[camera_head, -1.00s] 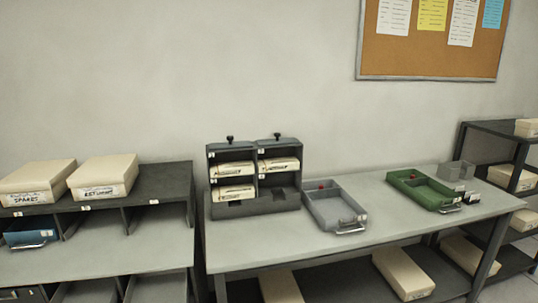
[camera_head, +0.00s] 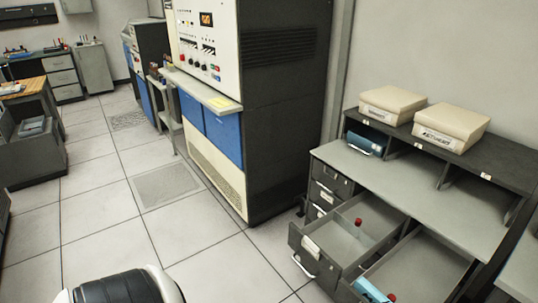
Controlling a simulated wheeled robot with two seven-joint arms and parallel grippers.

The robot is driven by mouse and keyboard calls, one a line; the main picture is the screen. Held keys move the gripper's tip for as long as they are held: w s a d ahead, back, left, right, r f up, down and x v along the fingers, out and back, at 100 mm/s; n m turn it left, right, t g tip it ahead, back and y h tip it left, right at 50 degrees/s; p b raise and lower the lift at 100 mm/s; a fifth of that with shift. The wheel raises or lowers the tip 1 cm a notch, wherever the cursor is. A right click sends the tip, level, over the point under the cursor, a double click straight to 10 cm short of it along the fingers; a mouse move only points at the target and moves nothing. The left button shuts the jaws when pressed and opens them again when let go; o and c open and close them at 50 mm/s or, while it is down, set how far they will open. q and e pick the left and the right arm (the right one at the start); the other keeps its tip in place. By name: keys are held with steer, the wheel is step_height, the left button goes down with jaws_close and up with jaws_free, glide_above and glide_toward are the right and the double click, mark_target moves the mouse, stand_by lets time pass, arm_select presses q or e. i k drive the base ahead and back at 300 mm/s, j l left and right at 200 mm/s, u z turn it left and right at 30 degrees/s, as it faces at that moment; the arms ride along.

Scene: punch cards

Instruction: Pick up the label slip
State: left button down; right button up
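I cannot make out a thing that is surely the label slip. A small yellow slip (camera_head: 226,103) lies on the narrow ledge of the tall computer cabinet, but it is too small to tell whether it is a label slip. Neither gripper shows in the head view. A black and white rounded part at the bottom left seems to be mine, with no fingers in view.
A grey desk (camera_head: 410,188) with two cream boxes on its upper shelf stands at the right. The tall cabinet (camera_head: 270,110) stands behind. The tiled floor (camera_head: 105,225) at left is clear.

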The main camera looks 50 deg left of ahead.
mark_target(312, 247)
steer(key=u, duration=1.2)
